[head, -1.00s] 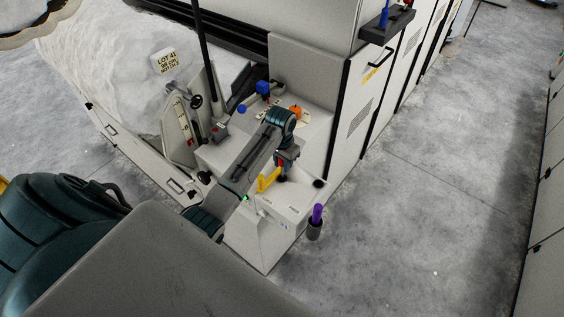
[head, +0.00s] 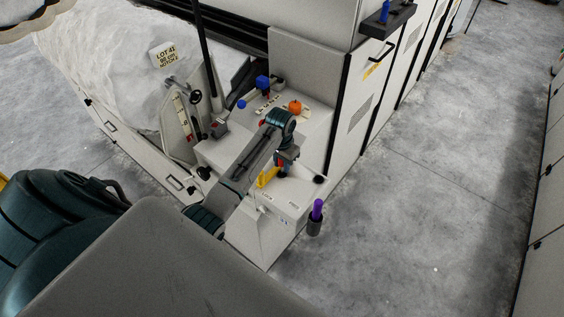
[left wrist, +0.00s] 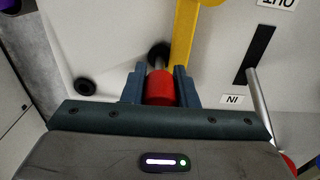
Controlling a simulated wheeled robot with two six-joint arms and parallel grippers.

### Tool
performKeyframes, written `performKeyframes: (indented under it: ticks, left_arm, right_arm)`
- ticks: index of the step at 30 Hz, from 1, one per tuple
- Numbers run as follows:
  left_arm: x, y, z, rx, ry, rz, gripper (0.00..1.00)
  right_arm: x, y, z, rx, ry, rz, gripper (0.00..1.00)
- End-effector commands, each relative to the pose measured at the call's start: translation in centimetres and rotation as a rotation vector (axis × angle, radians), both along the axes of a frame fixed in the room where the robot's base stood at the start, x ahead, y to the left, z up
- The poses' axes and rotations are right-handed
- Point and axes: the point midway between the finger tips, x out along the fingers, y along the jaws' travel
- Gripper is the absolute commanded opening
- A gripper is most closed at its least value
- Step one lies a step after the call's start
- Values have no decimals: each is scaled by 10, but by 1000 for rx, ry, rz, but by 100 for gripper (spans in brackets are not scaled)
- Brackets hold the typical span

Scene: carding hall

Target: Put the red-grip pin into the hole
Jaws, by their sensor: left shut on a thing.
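My left gripper (head: 286,164) is over the pale top of the machine's low box. In the left wrist view, its two blue fingers (left wrist: 160,88) are shut on the red grip of the pin (left wrist: 160,86). A dark round spot (left wrist: 159,54) lies just beyond the grip, next to a yellow bar (left wrist: 185,35). My right gripper is not in view.
The yellow bar (head: 267,177) stands close beside the gripper. A purple-handled item (head: 317,209) sits in a dark holder at the box's right side. An orange knob (head: 295,106) and blue knob (head: 263,82) are behind. Open floor (head: 420,200) lies to the right.

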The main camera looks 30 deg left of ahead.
Motion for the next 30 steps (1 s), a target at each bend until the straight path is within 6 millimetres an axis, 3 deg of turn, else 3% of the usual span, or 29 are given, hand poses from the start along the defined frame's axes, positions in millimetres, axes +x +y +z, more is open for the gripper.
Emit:
performKeyframes:
  ticks: [9, 10, 13, 23, 30]
  left_arm:
    - [0, 0, -9, 0, 0, 0, 0]
    - [0, 0, -8, 0, -1, 0, 32]
    - [0, 0, -8, 0, 0, 0, 52]
    - [0, 0, -6, 0, -1, 0, 52]
    - [0, 1, 28, 3, -5, 0, 52]
  right_arm:
    - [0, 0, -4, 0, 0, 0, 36]
    - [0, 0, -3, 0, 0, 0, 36]
    - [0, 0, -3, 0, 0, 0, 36]
    - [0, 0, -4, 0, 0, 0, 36]
    - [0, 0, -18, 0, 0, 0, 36]
